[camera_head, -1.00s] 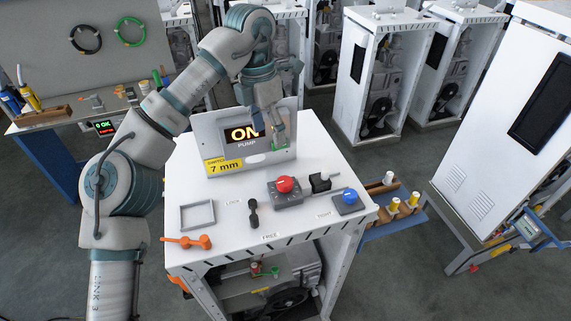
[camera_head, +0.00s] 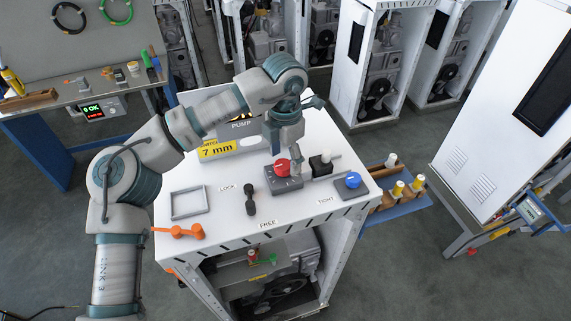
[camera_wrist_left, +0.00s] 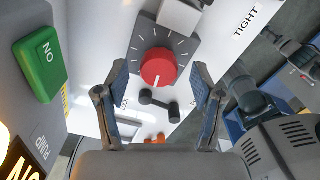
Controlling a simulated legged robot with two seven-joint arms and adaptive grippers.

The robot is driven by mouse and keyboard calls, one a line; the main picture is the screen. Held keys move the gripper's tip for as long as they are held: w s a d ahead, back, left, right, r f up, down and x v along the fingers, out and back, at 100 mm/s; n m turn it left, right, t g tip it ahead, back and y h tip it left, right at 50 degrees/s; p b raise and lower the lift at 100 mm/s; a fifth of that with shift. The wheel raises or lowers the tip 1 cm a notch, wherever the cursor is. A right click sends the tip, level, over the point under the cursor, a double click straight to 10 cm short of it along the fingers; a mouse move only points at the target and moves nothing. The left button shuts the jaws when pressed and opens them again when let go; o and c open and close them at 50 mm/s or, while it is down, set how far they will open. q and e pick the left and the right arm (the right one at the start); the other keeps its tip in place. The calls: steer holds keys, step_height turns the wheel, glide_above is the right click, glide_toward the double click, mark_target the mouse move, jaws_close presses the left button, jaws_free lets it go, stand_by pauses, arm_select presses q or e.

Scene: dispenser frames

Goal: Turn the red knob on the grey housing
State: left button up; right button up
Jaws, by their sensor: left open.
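The red knob (camera_head: 282,167) sits on top of the grey housing (camera_head: 284,181) on the white cabinet top. In the left wrist view the red knob (camera_wrist_left: 158,68) shows whole, with a white pointer line, and the grey housing (camera_wrist_left: 180,42) has white tick marks around it. My left gripper (camera_wrist_left: 158,97) is open, its two blue-padded fingers apart on either side below the knob in that view, with nothing between them in its grip. In the head view the left gripper (camera_head: 277,145) hangs just behind and above the knob, its fingers partly hidden. The right gripper is not seen.
A black dumbbell-shaped handle (camera_head: 250,201), a square grey frame (camera_head: 188,203) and an orange part (camera_head: 178,232) lie left of the housing. A blue knob (camera_head: 353,180) and a black block with a white top (camera_head: 320,164) stand to its right. The pump sign (camera_head: 222,150) stands behind.

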arm_select(q)
steer(key=shift+s+a+f, duration=0.1)
steer(key=shift+a+f, duration=0.05)
steer(key=shift+f, duration=0.35)
steer(key=shift+s+a+f, duration=0.1)
steer(key=shift+f, duration=0.35)
steer(key=shift+w+a+f, duration=0.15)
steer(key=shift+f, duration=0.15)
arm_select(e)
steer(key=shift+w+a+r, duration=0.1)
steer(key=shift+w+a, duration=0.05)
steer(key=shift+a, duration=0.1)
arm_select(q)
steer(key=shift+d, duration=0.3)
steer(key=c, duration=1.1)
steer(key=m+p, duration=0.2)
steer(key=shift+r+m, duration=0.3)
steer(key=shift+m, duration=0.1)
steer(key=shift+c, duration=0.2)
steer(key=shift+m+p, duration=0.5)
steer(key=shift+m, duration=0.2)
steer(key=shift+f+m, duration=0.2)
steer(key=shift+m, duration=0.3)
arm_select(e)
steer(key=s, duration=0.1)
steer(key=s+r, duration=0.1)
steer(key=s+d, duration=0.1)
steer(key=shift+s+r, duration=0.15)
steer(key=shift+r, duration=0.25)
